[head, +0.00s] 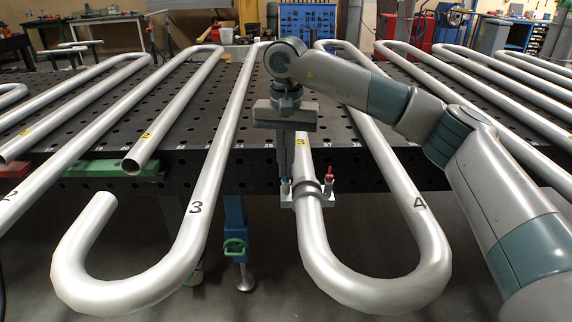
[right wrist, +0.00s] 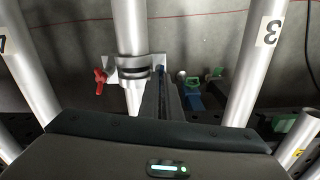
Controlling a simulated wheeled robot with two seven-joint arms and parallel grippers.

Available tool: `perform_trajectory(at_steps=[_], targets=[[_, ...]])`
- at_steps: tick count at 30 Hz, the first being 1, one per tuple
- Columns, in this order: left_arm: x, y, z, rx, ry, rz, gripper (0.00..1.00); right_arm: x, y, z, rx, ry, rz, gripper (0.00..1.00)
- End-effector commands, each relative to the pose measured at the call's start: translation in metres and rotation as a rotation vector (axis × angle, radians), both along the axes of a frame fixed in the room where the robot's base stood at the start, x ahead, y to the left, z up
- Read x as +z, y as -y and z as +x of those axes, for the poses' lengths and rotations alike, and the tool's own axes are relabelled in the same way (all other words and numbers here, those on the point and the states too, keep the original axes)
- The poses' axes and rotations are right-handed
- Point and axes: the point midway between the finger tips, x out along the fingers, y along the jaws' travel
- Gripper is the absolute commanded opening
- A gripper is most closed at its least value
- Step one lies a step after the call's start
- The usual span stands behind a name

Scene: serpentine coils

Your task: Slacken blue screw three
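A metal clamp (head: 308,194) sits around the silver tube with the yellow 3 label (head: 301,140). A red screw (head: 329,174) stands upright at its right end; in the right wrist view the red screw (right wrist: 100,82) is at the left. My right gripper (head: 285,182) points down at the clamp's left end, its fingers close together. In the right wrist view, a small dark-blue bit, likely the blue screw (right wrist: 161,70), shows at the fingertips. The fingers mostly hide it, so I cannot tell whether they grip it. My left gripper is not in view.
Several silver serpentine tubes lie across the black perforated table (head: 240,157), their bends overhanging its front edge. The tubes marked black 3 (head: 196,207) and black 4 (head: 419,202) flank the clamp. A blue leg (head: 236,215) with a green clamp stands below. The floor in front is clear.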

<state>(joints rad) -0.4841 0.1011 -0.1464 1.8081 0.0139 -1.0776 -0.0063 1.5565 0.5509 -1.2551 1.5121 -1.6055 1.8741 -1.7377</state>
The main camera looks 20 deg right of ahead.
Motion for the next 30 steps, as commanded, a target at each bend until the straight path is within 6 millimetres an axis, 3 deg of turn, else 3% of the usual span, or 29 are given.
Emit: perform_trajectory(at_steps=[1,13,16,30], targets=[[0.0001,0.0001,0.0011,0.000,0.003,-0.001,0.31,-0.0095,-0.0010,-0.0034,0.012,-0.018,-0.005,0.00],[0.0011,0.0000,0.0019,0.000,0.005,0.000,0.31,-0.0094,-0.0012,-0.0036,0.019,-0.018,-0.005,0.00],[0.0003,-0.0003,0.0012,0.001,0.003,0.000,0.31,-0.0094,-0.0013,-0.0035,0.019,-0.018,-0.005,0.23],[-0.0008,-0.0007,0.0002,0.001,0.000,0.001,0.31,-0.0094,0.0011,-0.0030,0.014,-0.018,-0.007,0.23]])
